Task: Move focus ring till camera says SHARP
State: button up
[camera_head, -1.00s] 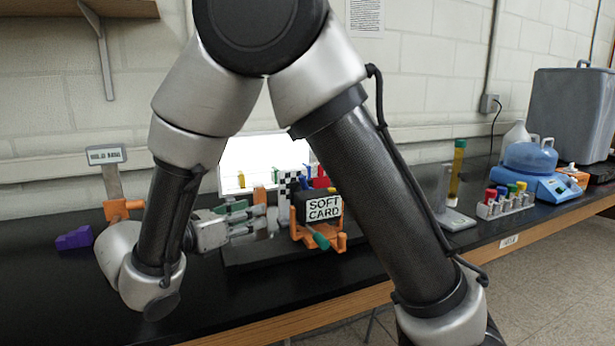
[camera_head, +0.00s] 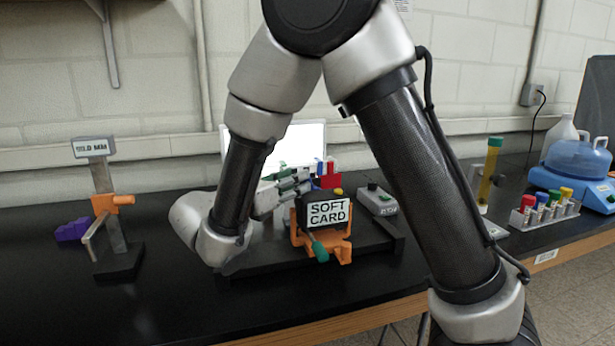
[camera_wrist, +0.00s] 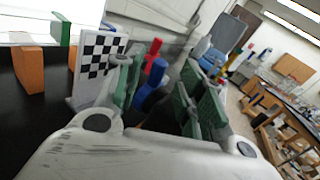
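The camera unit (camera_head: 305,210) sits in an orange cradle (camera_head: 326,245) on a dark platform, its sign reading "SOFT CARD" (camera_head: 328,213), not SHARP. I cannot clearly pick out the focus ring. My gripper (camera_head: 300,180) is behind and left of the camera unit, above the platform. In the wrist view my gripper (camera_wrist: 160,92) has its green-padded fingers apart. A red and blue part (camera_wrist: 153,78) shows beyond the gap between them, with no visible contact. A black-and-white checkered card (camera_wrist: 101,54) stands just left of the fingers.
A bright white panel (camera_head: 290,148) stands behind the platform. An orange-clamped stand (camera_head: 108,205) and a purple block (camera_head: 72,230) are at left. A grey box (camera_head: 377,201) is right of the camera unit. Tube rack (camera_head: 543,213) and blue device (camera_head: 572,175) stand farther right.

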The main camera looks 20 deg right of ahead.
jog(key=x, duration=0.5)
jog(key=shift+c, duration=0.3)
grip_shut()
